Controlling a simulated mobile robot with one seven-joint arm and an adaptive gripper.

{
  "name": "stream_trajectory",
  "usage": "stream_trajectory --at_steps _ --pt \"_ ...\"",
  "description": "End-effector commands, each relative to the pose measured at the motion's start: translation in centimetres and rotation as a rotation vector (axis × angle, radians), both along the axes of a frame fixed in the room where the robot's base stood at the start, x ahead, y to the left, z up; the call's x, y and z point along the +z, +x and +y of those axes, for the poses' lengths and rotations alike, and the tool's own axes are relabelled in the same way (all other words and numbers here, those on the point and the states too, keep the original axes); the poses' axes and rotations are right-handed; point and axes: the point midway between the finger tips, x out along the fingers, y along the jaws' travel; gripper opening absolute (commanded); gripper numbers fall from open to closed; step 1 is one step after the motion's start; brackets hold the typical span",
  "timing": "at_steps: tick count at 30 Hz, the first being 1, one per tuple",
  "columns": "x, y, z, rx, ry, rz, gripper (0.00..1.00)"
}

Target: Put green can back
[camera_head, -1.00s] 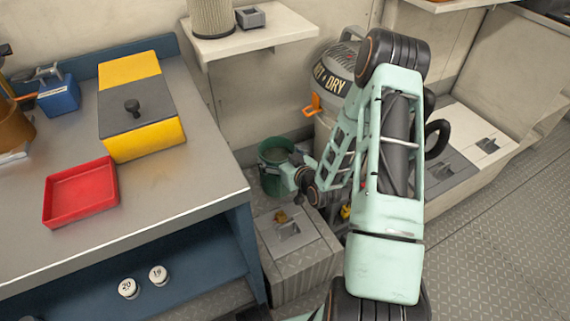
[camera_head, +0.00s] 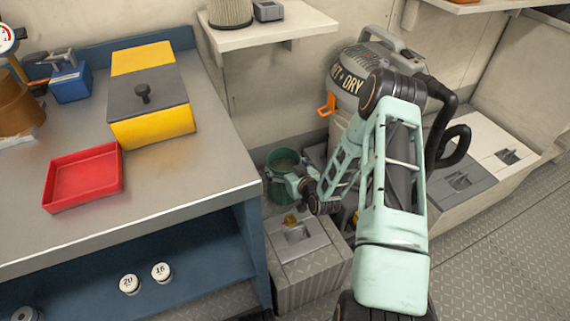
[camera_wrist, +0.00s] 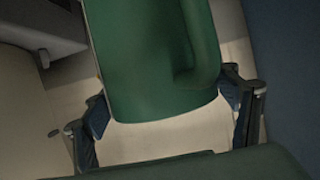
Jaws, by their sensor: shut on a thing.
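The green can (camera_head: 284,159) is in the narrow space between the blue bench and the wall, behind a grey lidded box. My gripper (camera_head: 282,180) is at the can, and my arm's last links partly cover it. In the wrist view the green can (camera_wrist: 150,55) fills the upper middle. My gripper (camera_wrist: 165,108) has one finger on each side of the can and is shut on it. I cannot tell whether the can is clear of the floor. A dark green edge at the bottom of the wrist view is unclear.
The grey box (camera_head: 300,248) stands beside the bench (camera_head: 190,165). The bench holds a red tray (camera_head: 84,176) and a yellow box (camera_head: 150,128). A wet-dry vacuum (camera_head: 352,75) stands behind my arm. A wall shelf (camera_head: 280,25) is above. Open floor (camera_head: 490,250) lies right.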

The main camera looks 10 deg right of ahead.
Motion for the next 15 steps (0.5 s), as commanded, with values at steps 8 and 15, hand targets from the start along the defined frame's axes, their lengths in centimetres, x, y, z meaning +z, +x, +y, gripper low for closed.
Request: stream_trajectory --at_steps 8,15 --pt "0.37 0.31 0.03 0.001 0.0 -0.013 0.22" --pt "-0.07 -0.04 0.01 0.0 0.0 0.001 0.97"
